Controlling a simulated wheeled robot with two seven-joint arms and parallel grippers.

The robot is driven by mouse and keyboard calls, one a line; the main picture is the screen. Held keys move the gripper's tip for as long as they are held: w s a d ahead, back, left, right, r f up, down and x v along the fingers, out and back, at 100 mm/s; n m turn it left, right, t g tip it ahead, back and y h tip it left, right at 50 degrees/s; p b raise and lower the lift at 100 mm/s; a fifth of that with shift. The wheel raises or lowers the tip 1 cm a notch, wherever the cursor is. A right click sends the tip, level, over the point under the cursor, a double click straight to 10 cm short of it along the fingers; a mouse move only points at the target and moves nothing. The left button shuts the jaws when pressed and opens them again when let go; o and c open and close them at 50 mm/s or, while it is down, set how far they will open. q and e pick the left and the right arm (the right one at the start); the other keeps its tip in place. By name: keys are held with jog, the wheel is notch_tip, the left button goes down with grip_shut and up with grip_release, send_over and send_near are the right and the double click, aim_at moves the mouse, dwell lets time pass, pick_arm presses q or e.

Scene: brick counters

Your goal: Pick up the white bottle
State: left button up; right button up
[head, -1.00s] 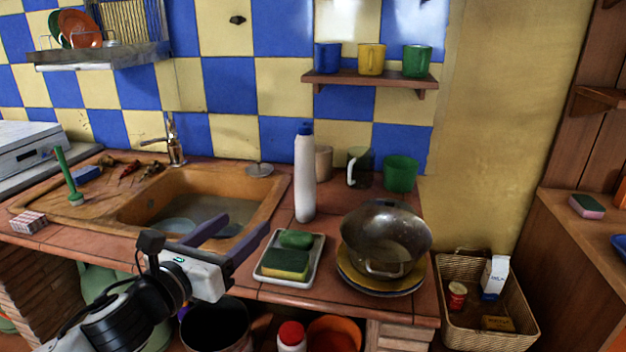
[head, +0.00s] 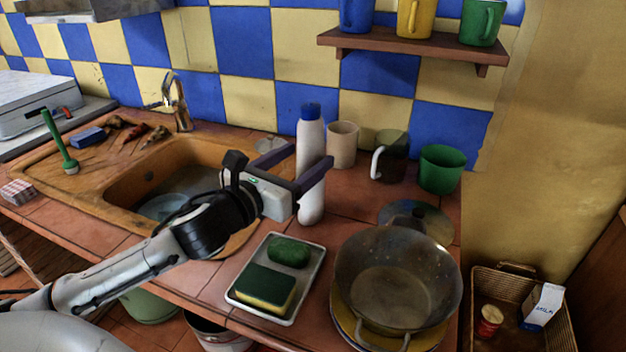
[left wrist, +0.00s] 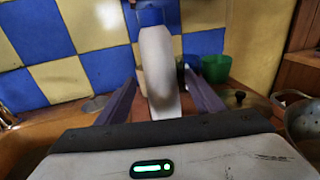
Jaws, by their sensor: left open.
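The white bottle (head: 310,144) with a blue cap stands upright on the tiled counter, right of the sink. My left gripper (head: 300,166) is open at the bottle, and one finger crosses in front of the bottle's middle. In the left wrist view the bottle (left wrist: 158,70) stands between the two open fingers of my left gripper (left wrist: 156,92), with a gap visible on each side. The bottle's base is hidden there by the gripper body. My right gripper is not in view.
A tray (head: 234,296) with a sponge and a green scrubber lies in front. A metal colander (head: 395,270) sits on plates at the right. A beige cup (head: 342,144), a dark mug (head: 390,156) and a green cup (head: 441,168) stand behind. The sink (head: 130,192) is left.

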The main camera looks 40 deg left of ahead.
pick_arm(q)
jog(key=w, duration=0.6)
jog(key=shift+f+p, duration=0.1)
jog(key=shift+p, duration=0.25)
jog(key=shift+w+f, duration=0.1)
jog(key=shift+w, duration=0.25)
